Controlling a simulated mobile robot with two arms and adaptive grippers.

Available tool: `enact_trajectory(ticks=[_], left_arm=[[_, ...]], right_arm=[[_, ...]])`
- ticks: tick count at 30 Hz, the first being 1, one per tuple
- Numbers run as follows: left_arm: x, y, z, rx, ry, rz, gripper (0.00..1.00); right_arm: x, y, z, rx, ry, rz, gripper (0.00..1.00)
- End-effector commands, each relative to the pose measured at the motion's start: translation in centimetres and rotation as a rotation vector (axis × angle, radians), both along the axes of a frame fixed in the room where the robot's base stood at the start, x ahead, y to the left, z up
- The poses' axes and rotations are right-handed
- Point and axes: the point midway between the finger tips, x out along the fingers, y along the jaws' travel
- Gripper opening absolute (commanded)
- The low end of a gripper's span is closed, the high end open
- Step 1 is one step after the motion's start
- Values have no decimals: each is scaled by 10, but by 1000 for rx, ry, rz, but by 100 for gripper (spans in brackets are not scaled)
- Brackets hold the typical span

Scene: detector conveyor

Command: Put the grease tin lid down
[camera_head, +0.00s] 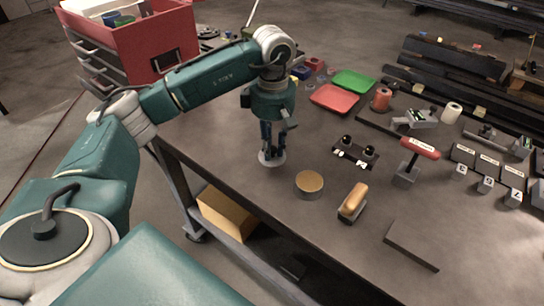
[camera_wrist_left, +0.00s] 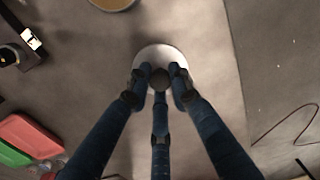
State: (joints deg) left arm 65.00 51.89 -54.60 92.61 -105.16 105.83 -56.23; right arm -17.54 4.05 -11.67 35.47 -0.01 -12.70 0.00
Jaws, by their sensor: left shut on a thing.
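The grease tin lid (camera_head: 272,160) is a pale round disc with a dark knob, low over the table or on it. I cannot tell whether it touches the table. My left gripper (camera_head: 270,148) points down with its fingers shut around the lid's knob. In the left wrist view the lid (camera_wrist_left: 160,55) sits between the fingertips of the left gripper (camera_wrist_left: 160,80). The open grease tin (camera_head: 309,184), with tan grease inside, stands to the right of the lid, apart from it. Its edge also shows at the top of the left wrist view (camera_wrist_left: 113,3). My right gripper is not in view.
A wooden-handled brush (camera_head: 353,202) lies right of the tin. A black fixture (camera_head: 355,151) stands behind it. Red (camera_head: 333,99) and green (camera_head: 354,80) trays lie farther back. A red tool chest (camera_head: 135,45) stands at the left. The table is clear around the lid.

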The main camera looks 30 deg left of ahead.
Motion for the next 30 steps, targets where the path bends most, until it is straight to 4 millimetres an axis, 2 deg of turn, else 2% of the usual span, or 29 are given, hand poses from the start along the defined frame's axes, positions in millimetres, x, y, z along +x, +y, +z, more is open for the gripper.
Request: enact_trajectory(ticks=[9, 21, 22, 24, 30], left_arm=[[-1, 0, -40, 1, 2, 1, 2], [-1, 0, -48, 1, 1, 1, 2], [0, 0, -47, 1, 1, 1, 24], [0, 0, -46, 1, 1, 1, 38], [0, 0, -46, 1, 1, 1, 40]], right_arm=[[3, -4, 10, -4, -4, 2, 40], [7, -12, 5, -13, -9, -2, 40], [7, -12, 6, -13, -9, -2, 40], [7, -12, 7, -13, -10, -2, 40], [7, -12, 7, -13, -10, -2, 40]])
